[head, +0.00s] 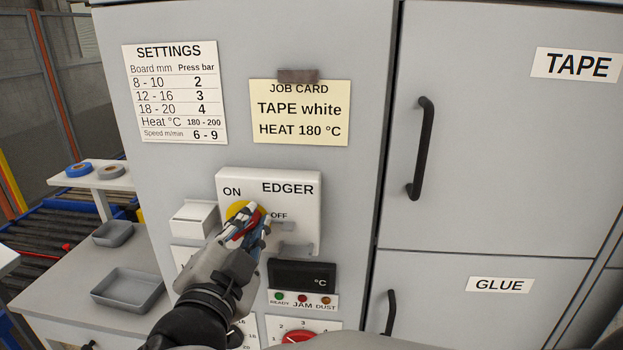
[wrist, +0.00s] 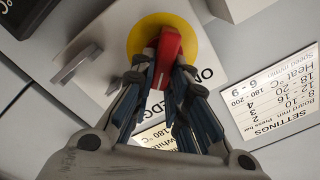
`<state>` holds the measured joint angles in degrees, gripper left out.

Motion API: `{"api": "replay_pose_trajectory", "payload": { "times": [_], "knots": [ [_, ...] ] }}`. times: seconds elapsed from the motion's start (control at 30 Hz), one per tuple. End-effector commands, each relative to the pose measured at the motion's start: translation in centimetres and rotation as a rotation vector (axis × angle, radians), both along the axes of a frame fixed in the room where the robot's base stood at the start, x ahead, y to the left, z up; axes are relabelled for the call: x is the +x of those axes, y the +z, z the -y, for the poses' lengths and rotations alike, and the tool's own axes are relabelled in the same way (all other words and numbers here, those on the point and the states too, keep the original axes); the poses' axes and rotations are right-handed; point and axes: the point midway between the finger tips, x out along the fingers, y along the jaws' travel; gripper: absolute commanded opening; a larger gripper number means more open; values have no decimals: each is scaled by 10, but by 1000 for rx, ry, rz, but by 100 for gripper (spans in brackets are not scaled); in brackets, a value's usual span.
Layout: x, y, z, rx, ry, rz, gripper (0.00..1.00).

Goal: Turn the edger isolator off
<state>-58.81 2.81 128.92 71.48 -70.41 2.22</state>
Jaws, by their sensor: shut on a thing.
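The edger isolator (head: 304,215) is a white box marked EDGER, ON and OFF on the grey cabinet front. It has a yellow disc (wrist: 138,38) with a red handle (wrist: 168,58). My gripper (head: 254,222) is at the disc, its fingers closed around the red handle. The wrist view shows the handle between the two fingertips (wrist: 164,80). In the head view the fingers cover most of the handle and part of the disc. I cannot tell exactly which mark the handle points to. A grey hasp-like bracket (head: 296,248) sticks out at the box's lower right.
Below the box are a dark °C display (head: 303,275), indicator lamps (head: 302,299) and a red knob (head: 299,337). A small white box (head: 194,220) stands close on the left. Cabinet handles (head: 420,148) protrude on the right. Grey trays (head: 128,289) sit on a bench at left.

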Motion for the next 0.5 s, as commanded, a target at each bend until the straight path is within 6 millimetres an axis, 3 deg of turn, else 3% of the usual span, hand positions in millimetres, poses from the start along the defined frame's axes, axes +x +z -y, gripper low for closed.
{"api": "replay_pose_trajectory", "payload": {
  "times": [0.5],
  "knots": [
    [0,-10,4,476,0,37,0]
  ]
}}
